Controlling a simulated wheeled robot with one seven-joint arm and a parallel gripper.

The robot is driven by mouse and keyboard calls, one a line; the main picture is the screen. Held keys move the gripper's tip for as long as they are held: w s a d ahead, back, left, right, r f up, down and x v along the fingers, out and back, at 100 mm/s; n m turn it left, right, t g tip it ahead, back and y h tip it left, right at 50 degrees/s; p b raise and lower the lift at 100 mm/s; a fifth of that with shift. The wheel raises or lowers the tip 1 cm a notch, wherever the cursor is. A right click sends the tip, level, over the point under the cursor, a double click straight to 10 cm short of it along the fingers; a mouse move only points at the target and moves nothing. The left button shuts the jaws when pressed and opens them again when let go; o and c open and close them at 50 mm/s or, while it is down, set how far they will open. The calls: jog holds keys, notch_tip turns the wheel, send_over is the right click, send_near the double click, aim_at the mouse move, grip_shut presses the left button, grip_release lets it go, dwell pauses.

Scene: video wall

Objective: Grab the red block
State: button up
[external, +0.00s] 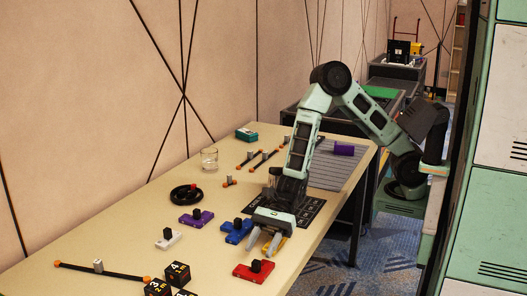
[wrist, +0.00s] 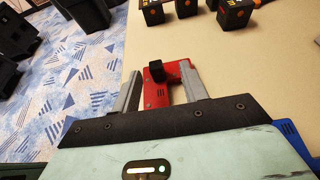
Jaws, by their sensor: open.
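The red block (external: 253,271) with a black knob on top lies on the table near its front edge. In the wrist view the red block (wrist: 171,91) shows between my two fingers, a little beyond their base, with its black knob (wrist: 157,70) near the left finger. My gripper (external: 265,246) is open and points down just behind the red block in the external view; in the wrist view its fingers (wrist: 162,85) stand apart on either side of the block. I cannot tell whether either finger touches it.
A blue block (external: 236,232) is close beside my gripper, and a purple block (external: 196,219) and white block (external: 168,238) lie further left. Dark number cubes (external: 177,274) stand at the lower left. The table edge drops to carpet (wrist: 75,70).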

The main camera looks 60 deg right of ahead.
aim_at(256, 261)
jog(key=x, duration=0.5)
jog(key=shift+s+f, duration=0.35)
grip_shut()
